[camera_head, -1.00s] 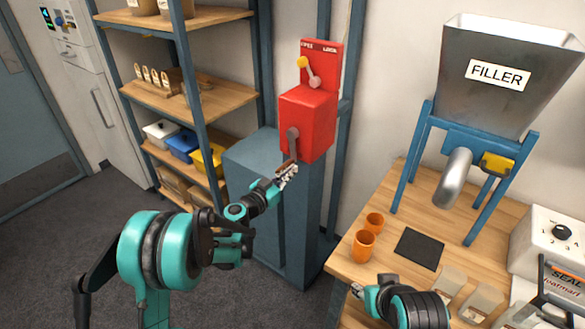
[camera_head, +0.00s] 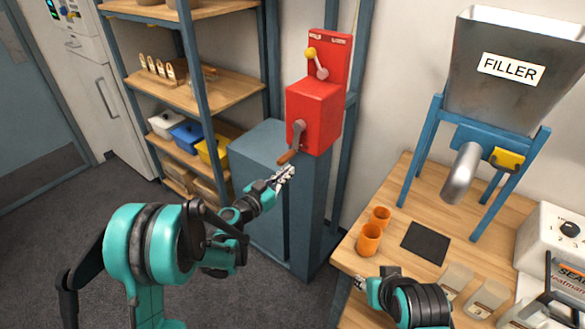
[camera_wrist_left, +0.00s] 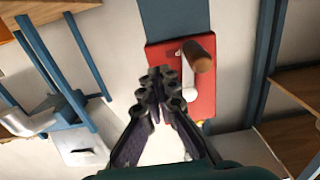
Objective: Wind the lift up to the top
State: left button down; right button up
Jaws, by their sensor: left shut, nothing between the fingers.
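My left gripper (camera_head: 285,172) is just below the handle, shut and empty. In the left wrist view the closed fingers (camera_wrist_left: 163,82) lie beside the brown handle (camera_wrist_left: 199,57), with the red box (camera_wrist_left: 205,98) behind. A yellow-knobbed lever (camera_head: 317,63) is on the red back plate above the box. The lift itself cannot be made out. My right gripper (camera_head: 359,283) is low over the bench; its jaws are too small to read.
The wooden bench (camera_head: 397,242) at right bears orange cups (camera_head: 369,240), a dark mat (camera_head: 425,243), the filler (camera_head: 505,85) and a white sealing machine (camera_head: 557,240). Shelves (camera_head: 205,95) with bins stand left of the cabinet. Open floor lies at lower left.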

pick_arm(q)
jog(key=v, duration=0.7)
dwell(0.4)
jog(key=s+r+n+g+y, duration=0.2)
jog(key=s+g+y, duration=0.25)
jog(key=s, duration=0.85)
jog(key=s+a+f+n+g+y, duration=0.1)
jog(key=s+a+n+y, duration=0.1)
jog(key=s+a, duration=0.3)
jog(key=s+a+f+n+g+y, duration=0.2)
jog(key=s+a, duration=0.4)
jog(key=s, duration=0.5)
jog(key=shift+s+f+n+y, duration=0.2)
jog(key=shift+n+y, duration=0.4)
jog(key=shift+y, duration=0.45)
jog(key=shift+a, duration=0.15)
